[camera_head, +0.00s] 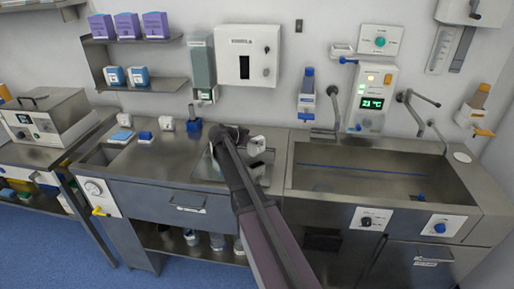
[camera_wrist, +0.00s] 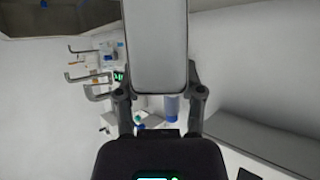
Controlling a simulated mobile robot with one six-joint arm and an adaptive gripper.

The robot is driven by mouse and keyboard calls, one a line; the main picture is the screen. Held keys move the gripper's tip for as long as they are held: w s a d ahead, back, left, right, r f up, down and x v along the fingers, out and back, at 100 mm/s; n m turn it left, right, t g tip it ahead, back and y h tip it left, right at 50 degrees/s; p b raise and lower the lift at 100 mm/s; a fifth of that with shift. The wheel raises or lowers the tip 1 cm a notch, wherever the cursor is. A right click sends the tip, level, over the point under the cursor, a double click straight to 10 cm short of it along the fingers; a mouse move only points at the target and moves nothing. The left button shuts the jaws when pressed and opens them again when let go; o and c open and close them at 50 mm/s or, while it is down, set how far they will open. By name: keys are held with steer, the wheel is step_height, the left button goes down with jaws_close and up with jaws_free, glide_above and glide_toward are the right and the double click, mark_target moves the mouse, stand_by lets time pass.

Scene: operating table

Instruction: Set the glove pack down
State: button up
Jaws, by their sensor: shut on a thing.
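The glove pack (camera_wrist: 157,45) is a pale grey, rounded block in the wrist view. My gripper (camera_wrist: 160,82) is shut on it, with one dark finger on each side. In the head view my gripper (camera_head: 232,135) is over the steel counter, left of the sink, above a flat metal tray (camera_head: 207,168). A small white item (camera_head: 256,146) shows just right of the gripper; I cannot tell whether it is the pack. My arm hides part of the tray and counter, and the gap under the pack cannot be seen.
The sink (camera_head: 375,182) lies right of the tray. Small blue and white items (camera_head: 145,137) and a dark blue-capped item (camera_head: 194,124) stand on the counter to the left. A soap dispenser (camera_head: 201,65) and a white wall box (camera_head: 249,55) hang behind. The counter front (camera_head: 165,165) is clear.

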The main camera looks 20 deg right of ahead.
mark_target(255, 146)
steer(key=shift+f+b, duration=1)
steer(key=shift+f, duration=0.35)
steer(key=shift+f+b, duration=0.4)
steer(key=o, duration=1.1)
steer(key=shift+o, duration=0.2)
steer(key=shift+r, duration=0.2)
steer(key=shift+r+p, duration=0.35)
steer(key=shift+p, duration=0.25)
steer(key=p+v, duration=0.5)
steer(key=v, duration=0.7)
